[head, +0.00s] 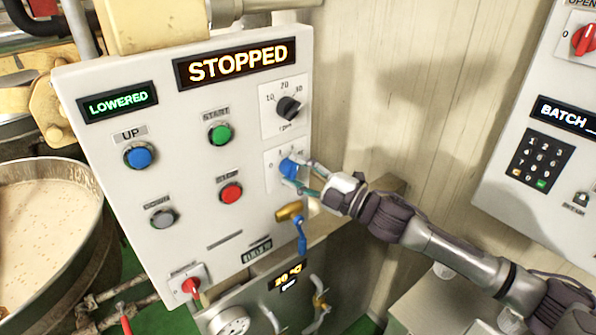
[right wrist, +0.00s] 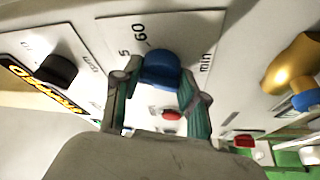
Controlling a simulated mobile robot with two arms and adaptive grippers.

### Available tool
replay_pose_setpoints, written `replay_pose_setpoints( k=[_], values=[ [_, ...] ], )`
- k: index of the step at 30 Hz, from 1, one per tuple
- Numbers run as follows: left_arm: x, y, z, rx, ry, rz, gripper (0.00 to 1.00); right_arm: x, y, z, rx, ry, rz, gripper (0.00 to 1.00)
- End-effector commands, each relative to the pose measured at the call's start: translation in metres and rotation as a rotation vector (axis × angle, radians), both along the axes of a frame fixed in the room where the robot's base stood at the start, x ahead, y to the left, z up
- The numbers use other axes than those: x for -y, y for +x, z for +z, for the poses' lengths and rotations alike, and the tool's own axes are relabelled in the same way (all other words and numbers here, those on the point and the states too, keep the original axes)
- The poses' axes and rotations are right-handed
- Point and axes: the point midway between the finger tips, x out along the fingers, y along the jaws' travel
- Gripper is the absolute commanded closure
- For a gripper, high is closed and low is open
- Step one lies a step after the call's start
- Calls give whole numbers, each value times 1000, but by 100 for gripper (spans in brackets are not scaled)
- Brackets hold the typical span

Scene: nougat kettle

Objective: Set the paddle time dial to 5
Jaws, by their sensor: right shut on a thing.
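The paddle time dial is a blue knob (head: 288,168) on a white plate, at the right side of the white control panel (head: 185,185). My right gripper (head: 298,174) reaches in from the right and is shut on this knob. In the right wrist view the blue knob (right wrist: 160,68) sits between the two finger tips, with "5", "60" and "min" printed around it. I cannot tell where the knob's pointer stands, as the fingers hide part of the dial. My left gripper is not in view.
A black rpm dial (head: 289,107) sits just above. A brass valve with a blue lever (head: 300,236) is close below. Green (head: 220,134) and red (head: 231,194) buttons are to the left. The display (head: 237,64) reads STOPPED. A keypad panel (head: 540,160) stands at right.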

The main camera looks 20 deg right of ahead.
Motion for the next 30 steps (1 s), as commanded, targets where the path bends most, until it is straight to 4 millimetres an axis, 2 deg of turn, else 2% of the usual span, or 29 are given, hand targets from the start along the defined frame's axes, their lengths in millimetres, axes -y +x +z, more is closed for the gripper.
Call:
replay_pose_setpoints(
  k=[2, 3, 7, 20, 30],
  values=[
    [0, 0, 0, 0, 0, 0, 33, 0, 0, 0, 0, 0, 0, 93],
    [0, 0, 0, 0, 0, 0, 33, 0, 0, 0, -1, 1, 0, 56],
    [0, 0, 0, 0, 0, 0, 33, 0, 0, 0, -1, 1, 0, 34],
    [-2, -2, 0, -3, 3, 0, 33, 4, -4, -3, -5, 1, -1, 33],
    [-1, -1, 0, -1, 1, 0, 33, 37, -42, -11, -7, 1, -1, 33]
  ],
)
